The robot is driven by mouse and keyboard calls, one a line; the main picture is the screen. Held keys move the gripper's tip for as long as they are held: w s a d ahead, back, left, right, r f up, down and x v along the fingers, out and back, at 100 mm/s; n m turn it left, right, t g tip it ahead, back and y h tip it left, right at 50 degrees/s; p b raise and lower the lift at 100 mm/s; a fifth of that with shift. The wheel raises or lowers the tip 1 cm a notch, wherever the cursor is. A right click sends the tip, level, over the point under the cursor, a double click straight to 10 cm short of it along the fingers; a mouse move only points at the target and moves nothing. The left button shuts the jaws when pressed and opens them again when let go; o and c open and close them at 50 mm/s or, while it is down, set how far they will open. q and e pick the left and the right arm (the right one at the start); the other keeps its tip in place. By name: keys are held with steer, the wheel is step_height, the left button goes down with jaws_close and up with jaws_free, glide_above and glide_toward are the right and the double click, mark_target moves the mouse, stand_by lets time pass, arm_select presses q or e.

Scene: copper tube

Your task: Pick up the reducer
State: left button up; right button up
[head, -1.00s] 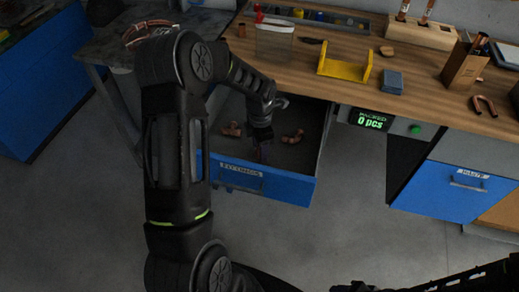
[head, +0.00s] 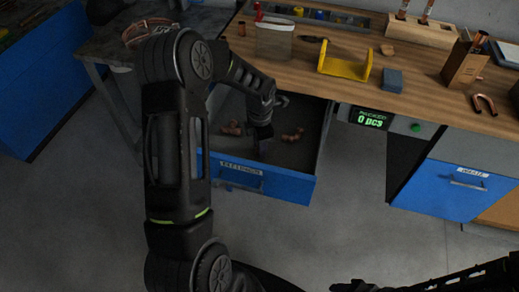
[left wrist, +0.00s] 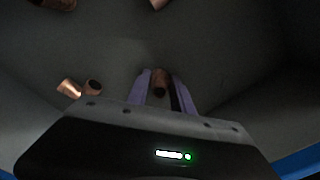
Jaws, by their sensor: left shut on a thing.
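My left gripper (head: 262,146) reaches down into the open drawer labelled for fittings. In the left wrist view the two pale fingers (left wrist: 161,76) are shut on a small brown copper fitting (left wrist: 161,88), which I take to be the reducer. It sits low between the fingers, with its round end showing. In the head view this piece is hidden by the gripper. My right gripper (head: 358,287) shows only in part at the bottom edge, dark, and its jaws cannot be made out.
Other copper fittings lie in the drawer, left (head: 232,128) and right (head: 293,136) of the gripper. The blue drawer front (head: 290,188) and side walls surround it. The wooden bench (head: 425,95) above holds a yellow holder (head: 343,68) and a blue block (head: 392,82).

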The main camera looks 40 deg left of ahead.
arm_select(q)
jaws_close()
step_height(320, 180, up, 10)
steer(key=shift+b, duration=0.7)
steer(key=shift+r, duration=0.1)
stand_by(0.4)
